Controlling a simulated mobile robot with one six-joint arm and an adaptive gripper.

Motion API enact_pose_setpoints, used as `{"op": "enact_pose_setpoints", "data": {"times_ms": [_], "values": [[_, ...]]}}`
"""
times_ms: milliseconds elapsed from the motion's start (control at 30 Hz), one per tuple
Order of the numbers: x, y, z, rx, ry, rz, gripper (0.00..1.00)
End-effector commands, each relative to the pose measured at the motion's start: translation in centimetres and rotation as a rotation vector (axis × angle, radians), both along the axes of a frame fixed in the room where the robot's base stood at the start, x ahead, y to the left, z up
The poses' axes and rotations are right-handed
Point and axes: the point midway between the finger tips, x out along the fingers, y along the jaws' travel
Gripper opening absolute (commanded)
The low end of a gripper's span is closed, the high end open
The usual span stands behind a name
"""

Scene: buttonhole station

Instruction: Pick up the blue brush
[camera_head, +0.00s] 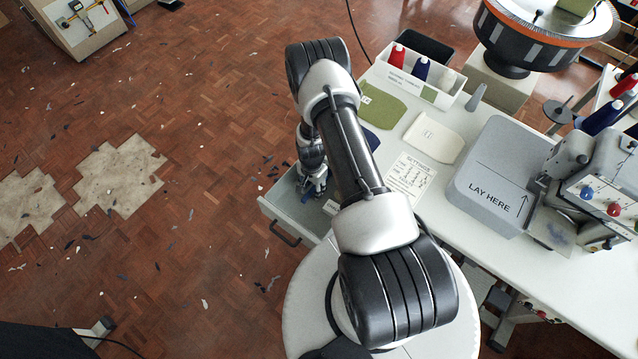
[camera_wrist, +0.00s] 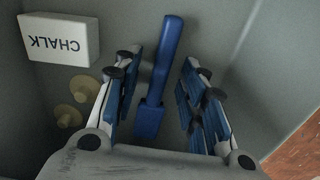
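The blue brush (camera_wrist: 166,60) lies in the open grey drawer (camera_head: 276,209), its long handle pointing away and its wider block end nearer my wrist. In the wrist view my gripper (camera_wrist: 160,62) is open, with one blue-padded finger on each side of the brush and gaps showing between the pads and the handle. In the head view my gripper (camera_head: 313,184) reaches down into the drawer.
A white CHALK box (camera_wrist: 60,38) and tan round pieces (camera_wrist: 68,115) lie left of the fingers in the drawer. Drawer walls (camera_wrist: 250,45) stand close on the right. The table (camera_head: 560,290) above holds a grey LAY HERE block (camera_head: 490,190) and thread bin (camera_head: 440,97).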

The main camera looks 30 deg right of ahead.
Motion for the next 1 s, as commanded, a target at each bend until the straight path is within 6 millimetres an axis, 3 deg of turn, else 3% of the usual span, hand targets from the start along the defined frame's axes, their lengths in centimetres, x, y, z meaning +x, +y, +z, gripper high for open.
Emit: {"op": "enact_pose_setpoints", "data": {"times_ms": [133,700,1000], "values": [[0.04,-0.01,0.14,-0.001,-0.001,0.0,0.38],[0.02,0.0,0.15,0.0,0.0,0.0,0.0],[0.03,-0.01,0.16,0.0,0.0,0.0,0.0]]}}
